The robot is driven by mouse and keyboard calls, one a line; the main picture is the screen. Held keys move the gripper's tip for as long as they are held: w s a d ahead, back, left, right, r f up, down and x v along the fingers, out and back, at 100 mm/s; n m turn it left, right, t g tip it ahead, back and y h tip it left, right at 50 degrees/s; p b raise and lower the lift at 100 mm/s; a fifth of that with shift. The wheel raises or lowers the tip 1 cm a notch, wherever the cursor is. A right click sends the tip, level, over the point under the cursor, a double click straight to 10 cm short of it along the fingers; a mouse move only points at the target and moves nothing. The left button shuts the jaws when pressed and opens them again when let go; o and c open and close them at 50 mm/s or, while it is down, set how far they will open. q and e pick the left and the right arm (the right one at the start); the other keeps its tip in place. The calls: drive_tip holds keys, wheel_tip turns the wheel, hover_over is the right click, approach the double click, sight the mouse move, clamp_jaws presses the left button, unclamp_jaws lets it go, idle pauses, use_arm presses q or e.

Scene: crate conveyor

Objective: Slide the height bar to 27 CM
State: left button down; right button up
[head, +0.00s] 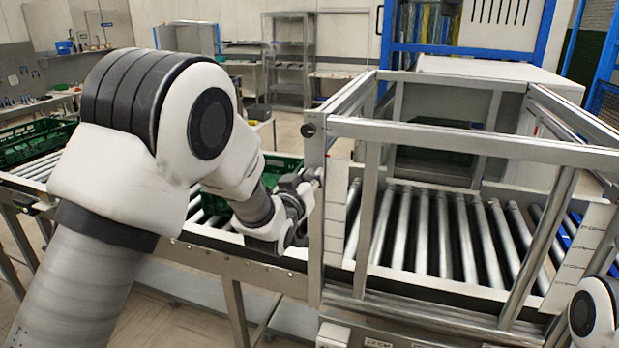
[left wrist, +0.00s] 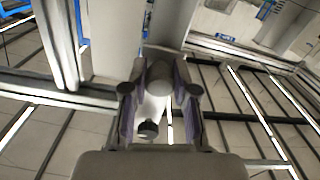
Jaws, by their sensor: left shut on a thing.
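The height bar (head: 470,143) is a grey metal crossbar of the frame over the roller conveyor. A white scale strip (head: 336,200) stands beside the left post, and another scale strip (head: 580,250) is at the right; their numbers are too small to read. My left gripper (head: 308,184) is at the left post, at the bar's left end. In the left wrist view its two fingers (left wrist: 160,110) close around a pale rounded piece (left wrist: 155,103) with a dark round end; it seems part of the height bar, but the contact is partly hidden. My right gripper is out of view.
The conveyor rollers (head: 440,235) under the frame are empty near the front. A green crate (head: 275,180) is behind my left arm, and another green crate (head: 35,142) sits at the far left. Metal posts and rails stand close around my left gripper.

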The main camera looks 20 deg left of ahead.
use_arm(q)
wheel_tip(320, 180, down, 12)
drive_tip(key=b, duration=0.9)
drive_tip(key=shift+f, duration=0.1)
drive_tip(key=c, duration=0.9)
unclamp_jaws()
drive_tip(key=shift+r, duration=0.2)
approach(314, 214)
drive_tip(key=s, duration=0.5)
drive_tip(key=shift+s, duration=0.4)
